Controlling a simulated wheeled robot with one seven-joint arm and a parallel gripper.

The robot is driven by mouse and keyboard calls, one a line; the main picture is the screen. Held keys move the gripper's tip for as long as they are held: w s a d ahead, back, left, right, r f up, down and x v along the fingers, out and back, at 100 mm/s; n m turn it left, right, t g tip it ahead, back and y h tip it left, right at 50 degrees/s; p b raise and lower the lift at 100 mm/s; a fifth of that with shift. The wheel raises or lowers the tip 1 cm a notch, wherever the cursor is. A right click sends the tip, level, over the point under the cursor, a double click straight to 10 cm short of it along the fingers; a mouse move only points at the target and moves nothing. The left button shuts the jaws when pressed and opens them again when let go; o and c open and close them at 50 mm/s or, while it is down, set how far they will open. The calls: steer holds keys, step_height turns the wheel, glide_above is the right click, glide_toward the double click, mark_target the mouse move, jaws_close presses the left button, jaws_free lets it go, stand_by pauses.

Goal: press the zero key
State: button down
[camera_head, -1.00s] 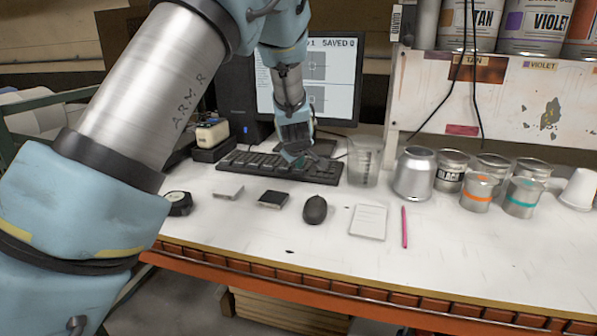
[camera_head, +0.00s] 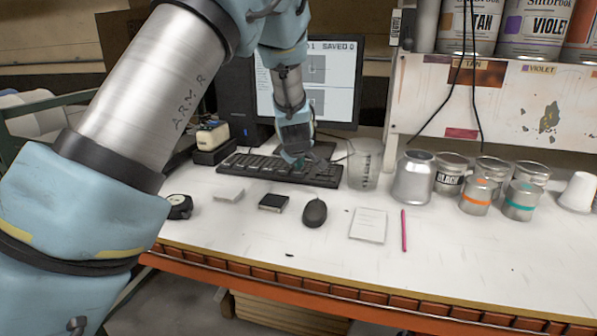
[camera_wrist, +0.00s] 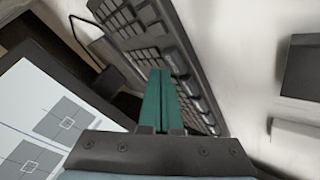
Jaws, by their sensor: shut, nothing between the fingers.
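The black keyboard (camera_head: 255,164) lies on the white table in front of the monitor, slightly askew. It also shows in the wrist view (camera_wrist: 157,30), running from top left toward the lower right. My gripper (camera_head: 299,163) is over the right half of the keyboard, close to the keys. In the wrist view its green fingers (camera_wrist: 161,75) are shut together with nothing between them, their tips over the keys. I cannot tell whether the tips touch a key. The zero key cannot be made out; the key labels are too small and the fingers hide part of the keyboard.
The monitor (camera_head: 335,75) stands behind the keyboard. A clear beaker (camera_head: 363,170) stands just right of it, with a metal can (camera_head: 414,177) beyond. A mouse (camera_head: 315,213), a notepad (camera_head: 368,225) and a pink pencil (camera_head: 404,230) lie in front. The table's front edge is mostly clear.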

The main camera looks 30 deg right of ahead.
steer(key=shift+r, duration=0.3)
step_height(320, 180, up, 5)
steer(key=p, duration=0.4)
steer(key=shift+p, duration=0.3)
stand_by(0.6)
